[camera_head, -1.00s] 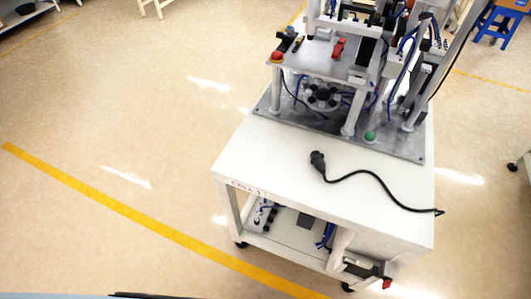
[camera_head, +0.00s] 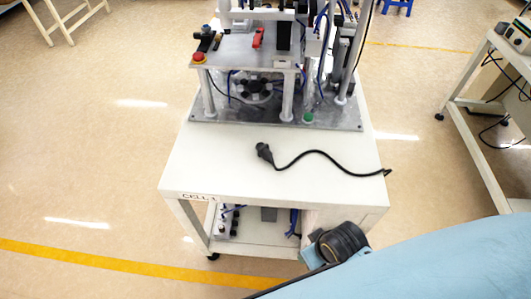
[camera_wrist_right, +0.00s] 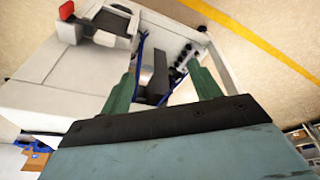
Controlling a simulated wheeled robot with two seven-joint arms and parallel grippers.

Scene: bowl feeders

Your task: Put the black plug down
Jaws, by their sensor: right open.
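The black plug (camera_head: 265,152) lies on the white top of the cart (camera_head: 225,168), in front of the machine. Its black cable curves right to the table's right edge. My right gripper (camera_wrist_right: 162,68) is open and empty in the right wrist view, its two green fingers spread apart. Between and beyond them are the cart's side and lower shelf. The plug does not show in the right wrist view. My left gripper is not in view.
A machine on a grey plate (camera_head: 215,118) fills the cart's back. A red-topped fitting (camera_wrist_right: 66,10) on a white box shows in the wrist view. Another table (camera_head: 476,110) stands at right.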

